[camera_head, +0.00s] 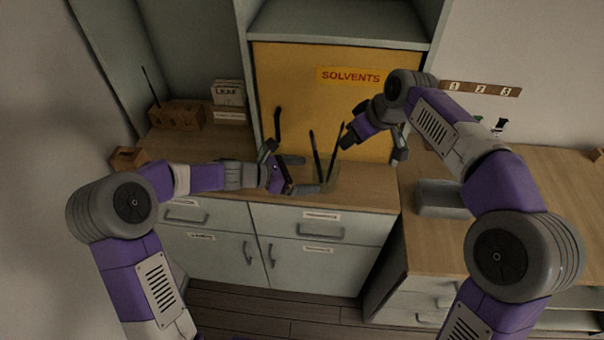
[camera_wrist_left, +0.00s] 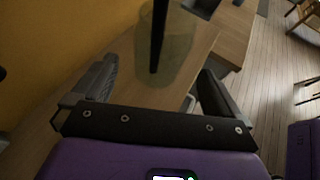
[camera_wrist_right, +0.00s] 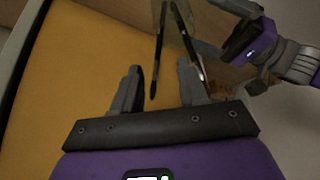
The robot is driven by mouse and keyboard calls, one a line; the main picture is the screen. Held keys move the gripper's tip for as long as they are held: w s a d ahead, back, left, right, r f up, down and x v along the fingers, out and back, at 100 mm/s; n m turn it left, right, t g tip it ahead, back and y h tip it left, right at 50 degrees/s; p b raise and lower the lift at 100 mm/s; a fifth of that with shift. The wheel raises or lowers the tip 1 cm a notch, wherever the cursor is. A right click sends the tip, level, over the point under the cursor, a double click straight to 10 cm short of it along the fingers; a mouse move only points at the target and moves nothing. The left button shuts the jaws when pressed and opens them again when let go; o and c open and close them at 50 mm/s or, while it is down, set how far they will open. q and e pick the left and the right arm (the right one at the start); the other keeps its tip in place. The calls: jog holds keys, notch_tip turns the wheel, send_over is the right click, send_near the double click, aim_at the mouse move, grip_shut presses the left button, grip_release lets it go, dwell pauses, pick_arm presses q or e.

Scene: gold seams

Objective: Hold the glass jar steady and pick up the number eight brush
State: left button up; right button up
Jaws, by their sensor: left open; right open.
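The glass jar (camera_head: 331,178) stands on the wooden counter in front of the yellow door, with dark brushes in it. In the left wrist view the clear jar (camera_wrist_left: 177,50) is just ahead of my left gripper (camera_wrist_left: 160,76). My left gripper (camera_head: 311,174) is open, its fingers reaching in from the left at the jar. My right gripper (camera_head: 375,149) is open above and to the right of the jar. In the right wrist view one brush (camera_wrist_right: 157,60) has its end between the open fingers; a second brush (camera_wrist_right: 188,42) leans beside it. I cannot read a number on either.
A yellow SOLVENTS door (camera_head: 290,80) stands close behind the jar. A grey bin (camera_head: 440,198) sits on the right-hand counter. A wooden block holder (camera_head: 177,115) and LEAF boxes (camera_head: 228,94) stand at the back left. The counter's front edge is close to the jar.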

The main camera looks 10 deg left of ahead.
aim_at(326, 174)
pick_arm(q)
jog(key=x, duration=0.7)
jog(key=shift+w+d, duration=0.1)
jog(key=shift+d, duration=0.2)
jog(key=c, duration=1.1)
pick_arm(e)
jog(key=shift+c, duration=0.2)
